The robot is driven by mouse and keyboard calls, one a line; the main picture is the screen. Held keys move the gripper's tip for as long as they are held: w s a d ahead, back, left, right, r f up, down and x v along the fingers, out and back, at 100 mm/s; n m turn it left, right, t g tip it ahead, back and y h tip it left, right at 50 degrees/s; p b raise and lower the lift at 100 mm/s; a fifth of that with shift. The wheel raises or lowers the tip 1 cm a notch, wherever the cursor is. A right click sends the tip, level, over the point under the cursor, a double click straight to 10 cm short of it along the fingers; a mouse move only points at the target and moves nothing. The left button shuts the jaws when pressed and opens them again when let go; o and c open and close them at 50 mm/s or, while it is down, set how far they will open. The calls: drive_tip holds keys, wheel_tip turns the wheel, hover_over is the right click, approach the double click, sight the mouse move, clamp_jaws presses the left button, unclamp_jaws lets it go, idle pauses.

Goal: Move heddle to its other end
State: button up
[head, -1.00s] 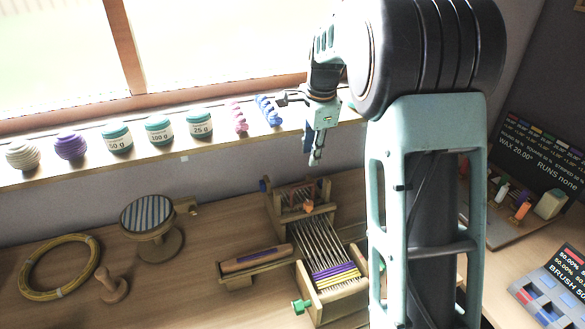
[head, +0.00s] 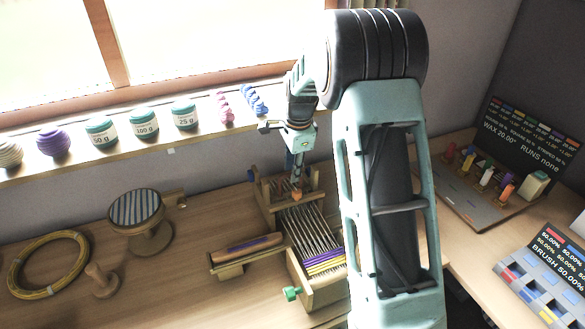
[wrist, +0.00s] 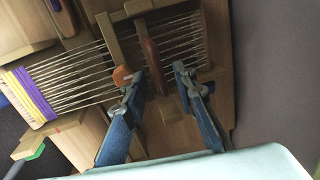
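The small wooden loom (head: 329,294) stands on the table, with pale warp threads and purple and yellow woven cloth at its near end. A reddish-brown bar, which looks like the heddle (wrist: 153,62), crosses the threads near the far end, by a wooden crosspiece. An orange knob (head: 297,195) sits there and also shows in the wrist view (wrist: 122,75). My gripper (wrist: 157,79) is open, with its blue fingers apart on either side of the bar. In the head view my gripper (head: 297,178) points down just above the knob. I cannot tell whether it touches anything.
A wooden tray with a shuttle (head: 250,246) lies left of the loom. A green knob (head: 291,293) sticks out at its near left. A round striped stand (head: 137,210), a yellow hoop (head: 48,264) and a wooden stamp (head: 102,282) are farther left. Weights and yarn line the sill.

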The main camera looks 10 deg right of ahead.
drive_tip(key=shift+c, duration=0.4)
clamp_jaws()
wheel_tip(320, 180, up, 6)
drive_tip(key=p, duration=0.3)
drive_tip(key=shift+f, duration=0.2)
drive_tip(key=shift+o, duration=0.4)
unclamp_jaws()
drive_tip(key=shift+f, duration=0.1)
wheel_tip(320, 180, up, 12)
drive_tip(key=s, duration=0.2)
drive_tip(key=shift+s+d, duration=0.15)
drive_tip(key=shift+d, duration=0.1)
drive_tip(key=shift+f, duration=0.1)
